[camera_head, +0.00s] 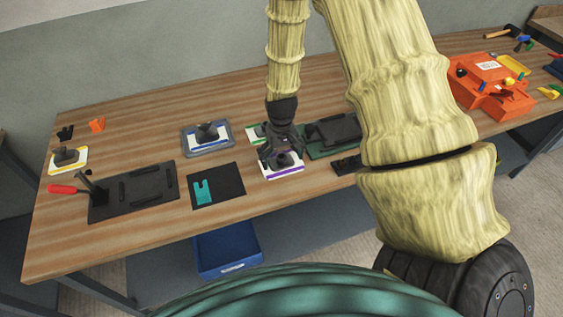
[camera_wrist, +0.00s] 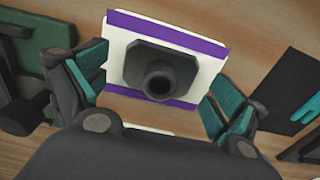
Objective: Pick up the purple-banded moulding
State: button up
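The purple-banded moulding (camera_wrist: 204,44) is a white plate with purple bands and a dark raised boss (camera_wrist: 158,72) in its middle. It lies on the wooden table, and in the head view (camera_head: 283,174) my gripper partly covers it. My gripper (camera_wrist: 160,98) is open, with one teal-padded finger on either side of the moulding in the wrist view. A gap shows between the fingers and the boss. In the head view my gripper (camera_head: 282,155) is right over the moulding. Whether the fingertips touch the plate or table cannot be told.
A green-banded white piece (camera_head: 256,133) lies just behind, and a dark green mould (camera_head: 325,150) to the right. A black mat (camera_head: 228,182) with a teal piece (camera_head: 202,192) lies left. A blue-banded moulding (camera_head: 207,149) sits on a grey tray. An orange case (camera_head: 485,85) stands far right.

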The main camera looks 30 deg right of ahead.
jog(key=shift+s, duration=0.15)
jog(key=c, duration=1.7)
jog(key=shift+a, duration=0.1)
grip_shut()
jog(key=shift+s, duration=0.1)
jog(key=shift+s+f, duration=0.1)
jog(key=shift+b, duration=0.3)
jog(key=shift+w+r+b, duration=0.25)
jog(key=shift+r+b, duration=0.1)
jog(key=shift+r, duration=0.25)
jog(key=shift+w+r+b, duration=0.1)
jog(key=shift+r+b, duration=0.25)
jog(key=shift+r, duration=0.55)
jog(key=s+d+r+b, duration=0.2)
jog(key=s+b, duration=0.2)
jog(key=s, duration=1.2)
